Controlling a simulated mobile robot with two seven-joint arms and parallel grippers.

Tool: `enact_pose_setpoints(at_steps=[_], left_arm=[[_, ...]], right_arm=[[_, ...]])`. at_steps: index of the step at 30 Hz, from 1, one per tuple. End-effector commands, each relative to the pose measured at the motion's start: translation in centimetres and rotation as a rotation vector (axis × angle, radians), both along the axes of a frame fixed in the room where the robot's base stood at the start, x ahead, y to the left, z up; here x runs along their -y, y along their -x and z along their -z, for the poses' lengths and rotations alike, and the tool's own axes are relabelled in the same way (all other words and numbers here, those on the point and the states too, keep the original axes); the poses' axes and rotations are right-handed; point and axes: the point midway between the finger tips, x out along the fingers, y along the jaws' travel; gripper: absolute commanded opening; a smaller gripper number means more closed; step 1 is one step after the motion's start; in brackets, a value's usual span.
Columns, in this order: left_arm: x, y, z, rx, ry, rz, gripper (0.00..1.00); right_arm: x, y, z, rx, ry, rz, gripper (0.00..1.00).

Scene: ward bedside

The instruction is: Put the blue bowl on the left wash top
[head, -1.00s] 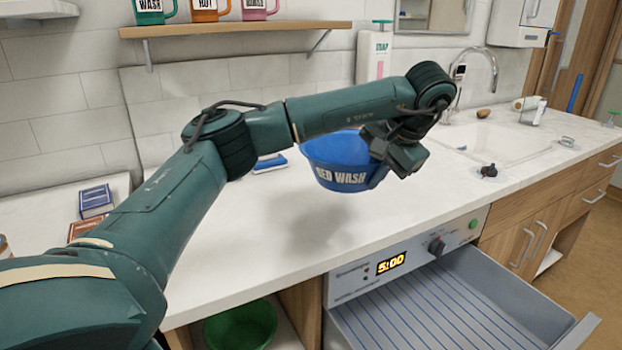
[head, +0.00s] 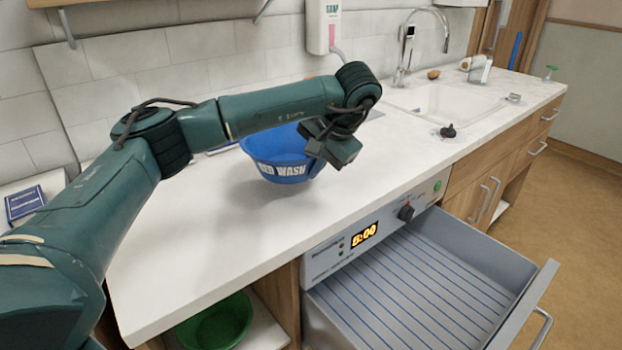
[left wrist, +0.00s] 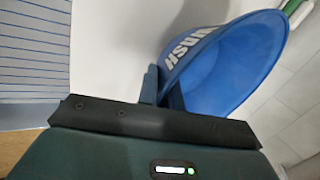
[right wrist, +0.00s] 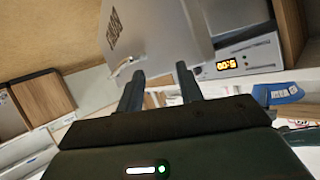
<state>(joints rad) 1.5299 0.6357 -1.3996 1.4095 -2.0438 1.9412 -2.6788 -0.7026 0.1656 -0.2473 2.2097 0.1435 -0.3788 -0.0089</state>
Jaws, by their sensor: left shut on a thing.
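The blue bowl (head: 284,165), lettered "BED WASH" in white, is held by its right rim over the white worktop. A soft shadow on the worktop lies below it. My left gripper (head: 322,150) is shut on the bowl's rim; its fingers are mostly hidden in the head view. In the left wrist view the bowl (left wrist: 235,60) is tilted in the picture beside a finger of my left gripper (left wrist: 152,85). My right gripper (right wrist: 158,88) is open and empty in its wrist view, with the bowl (right wrist: 280,94) small at the right. The worktop (head: 190,255) is bare below and in front of the bowl.
An open drawer (head: 430,290) with a ribbed floor juts out below a panel reading 5:00 (head: 364,236). A sink (head: 450,103) with a tap (head: 408,45) is at the back right. A green bowl (head: 215,325) sits on a low shelf. A blue book (head: 25,204) lies at left.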

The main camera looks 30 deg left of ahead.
Motion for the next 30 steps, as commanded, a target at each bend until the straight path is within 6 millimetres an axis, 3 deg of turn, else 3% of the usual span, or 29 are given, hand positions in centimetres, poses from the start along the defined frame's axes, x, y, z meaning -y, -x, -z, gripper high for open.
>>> enact_pose_setpoints(at_steps=[8,19,20,27,30], left_arm=[[0.0,0.1,3.4,-0.002,0.001,-0.001,0.00],[0.0,0.0,3.9,0.000,0.000,-0.001,0.00],[0.0,0.0,3.9,0.000,0.001,-0.001,0.10],[0.0,0.0,3.8,0.000,0.001,-0.001,0.29],[0.0,0.0,3.8,0.000,0.000,-0.001,0.29]], right_arm=[[0.0,0.0,0.0,0.004,0.000,0.001,0.36],[0.0,0.0,-0.1,0.005,0.000,0.001,0.36],[0.0,0.0,-0.1,0.005,0.000,0.001,0.36],[0.1,0.0,-0.1,0.005,0.000,0.001,0.36],[0.1,0.0,-0.1,0.005,0.000,0.001,0.36]])
